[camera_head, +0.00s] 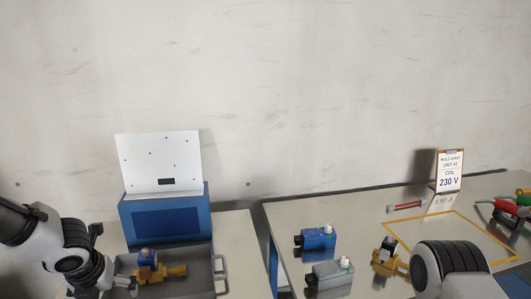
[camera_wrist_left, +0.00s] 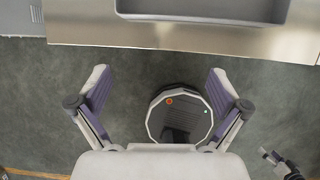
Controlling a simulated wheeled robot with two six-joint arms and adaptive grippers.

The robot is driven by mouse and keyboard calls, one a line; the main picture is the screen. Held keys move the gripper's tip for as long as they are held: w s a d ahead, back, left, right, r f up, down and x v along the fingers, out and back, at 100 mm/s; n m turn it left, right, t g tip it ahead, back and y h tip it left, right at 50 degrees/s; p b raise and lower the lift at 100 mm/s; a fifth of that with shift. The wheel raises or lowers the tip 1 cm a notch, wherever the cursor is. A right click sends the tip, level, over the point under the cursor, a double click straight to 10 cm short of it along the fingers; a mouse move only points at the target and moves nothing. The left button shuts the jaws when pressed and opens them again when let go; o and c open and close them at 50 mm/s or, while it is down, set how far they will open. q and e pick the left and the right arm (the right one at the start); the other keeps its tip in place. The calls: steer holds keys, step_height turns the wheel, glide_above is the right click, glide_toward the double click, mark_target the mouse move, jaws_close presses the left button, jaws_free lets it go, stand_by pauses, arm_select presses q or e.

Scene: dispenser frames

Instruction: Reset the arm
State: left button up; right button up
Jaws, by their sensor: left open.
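My left arm comes in from the left in the head view, with its wrist and gripper (camera_head: 108,285) low beside the grey tray, partly cut off by the bottom edge. In the left wrist view the left gripper (camera_wrist_left: 158,85) has its two fingers spread wide with nothing between them. It points down over the dark floor, in front of the metal table edge (camera_wrist_left: 190,35). My right arm shows only as a white and black link (camera_head: 455,268) at the lower right of the head view; its gripper is not recognisable in either view.
A grey tray (camera_head: 221,270) holds a brass valve (camera_head: 160,272) with a blue-and-black top, before a blue box (camera_head: 165,222) with a white panel. On the right table are a blue coil unit (camera_head: 318,239), a grey one (camera_head: 330,276), another brass valve (camera_head: 386,260) and a "230 V" sign (camera_head: 450,170).

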arm_select(q)
steer(key=s+d+f+g, duration=0.2)
steer(key=s+f+g, duration=0.1)
steer(key=s+f, duration=0.5)
steer(key=s+d+f+g, duration=0.1)
steer(key=s+f+g, duration=0.3)
steer(key=f, duration=0.7)
steer(key=s+d+f+n+h, duration=0.1)
steer(key=s+d+f+n, duration=0.25)
steer(key=s+n, duration=0.25)
steer(key=s+d+f+n+g+h, duration=0.1)
steer(key=s+d+f+n, duration=0.1)
steer(key=s+f+n, duration=0.35)
steer(key=s+d+f+n+h, duration=0.1)
steer(key=s+d+f+n, duration=0.15)
steer(key=s+n, duration=0.45)
steer(key=w+n+t, duration=0.1)
steer(key=n, duration=0.3)
steer(key=w+a+n+t+y, duration=0.1)
steer(key=w+n, duration=0.1)
steer(key=n, duration=0.3)
steer(key=w+n+t, duration=0.1)
steer(key=n, duration=0.3)
steer(key=shift+w+a+n+t+y, duration=0.2)
steer(key=shift+w+n+t+y, duration=0.1)
steer(key=shift+n+y, duration=0.1)
steer(key=shift+r, duration=0.1)
